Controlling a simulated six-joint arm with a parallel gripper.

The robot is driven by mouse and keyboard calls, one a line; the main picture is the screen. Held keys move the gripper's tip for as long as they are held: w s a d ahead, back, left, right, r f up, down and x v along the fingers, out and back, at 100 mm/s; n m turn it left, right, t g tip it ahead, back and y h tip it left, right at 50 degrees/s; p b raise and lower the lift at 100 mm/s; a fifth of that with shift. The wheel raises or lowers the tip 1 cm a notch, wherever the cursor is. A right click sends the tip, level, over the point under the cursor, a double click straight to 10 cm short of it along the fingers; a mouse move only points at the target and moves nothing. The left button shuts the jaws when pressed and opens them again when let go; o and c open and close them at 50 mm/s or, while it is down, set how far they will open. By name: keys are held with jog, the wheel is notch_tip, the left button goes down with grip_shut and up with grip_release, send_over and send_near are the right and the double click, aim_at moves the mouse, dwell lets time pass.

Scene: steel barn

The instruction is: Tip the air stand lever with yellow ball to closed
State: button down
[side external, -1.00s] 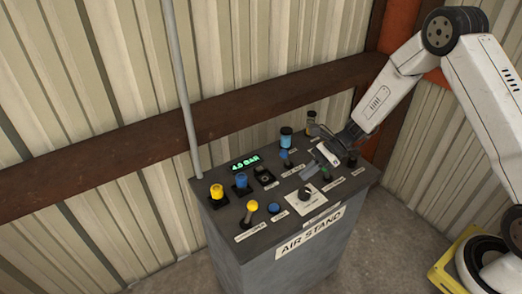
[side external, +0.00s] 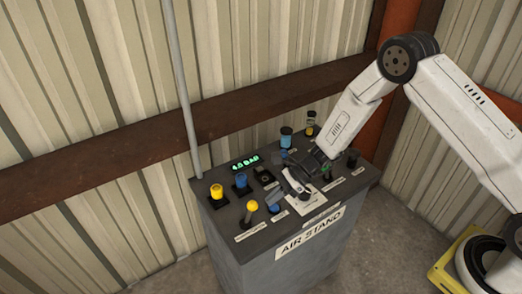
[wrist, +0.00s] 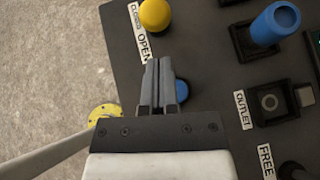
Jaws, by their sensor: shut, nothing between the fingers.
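The air stand (side external: 225,236) is a grey cabinet with a dark sloped top full of controls. The lever with the yellow ball (side external: 252,206) is at the front left of the top. In the wrist view its yellow ball (wrist: 155,14) is at the top, beside a label reading CLOSED and OPEN (wrist: 139,30). My gripper (side external: 274,204) is shut and empty, over the front of the panel to the right of the lever. In the wrist view the gripper's fingertips (wrist: 158,62) point toward the ball, with a gap between. The fingers partly hide a blue button (wrist: 181,91).
A yellow knob (side external: 217,192) and a blue knob (side external: 241,181) stand behind the lever. The blue one shows tall in the wrist view (wrist: 275,22). The OUTLET control (wrist: 268,102) is right of my fingers. A 4.0 BAR display (side external: 245,162) and an upright pole (side external: 184,95) are farther back.

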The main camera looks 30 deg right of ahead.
aim_at(253, 203)
jog(key=shift+w+a+r, duration=0.15)
jog(key=shift+w+a, duration=0.05)
jog(key=shift+a, duration=0.7)
jog(key=shift+a+r+h, duration=0.3)
jog(key=shift+a+h, duration=0.15)
jog(key=shift+h, duration=0.15)
jog(key=shift+a+r+h, duration=0.3)
jog(key=shift+a+h, duration=0.1)
jog(key=shift+h, duration=0.1)
jog(key=shift+a+r+h, duration=0.2)
jog(key=shift+a+h, duration=0.25)
jog(key=shift+h, duration=0.05)
jog(key=shift+a+r+h, duration=0.2)
jog(key=shift+a+h, duration=0.25)
jog(key=shift+h, duration=0.05)
jog(key=shift+a+r, duration=0.15)
jog(key=shift+a, duration=0.65)
jog(key=shift+a+r, duration=0.1)
jog(key=shift+a, duration=0.7)
jog(key=shift+r, duration=0.2)
jog(key=shift+r, duration=0.6)
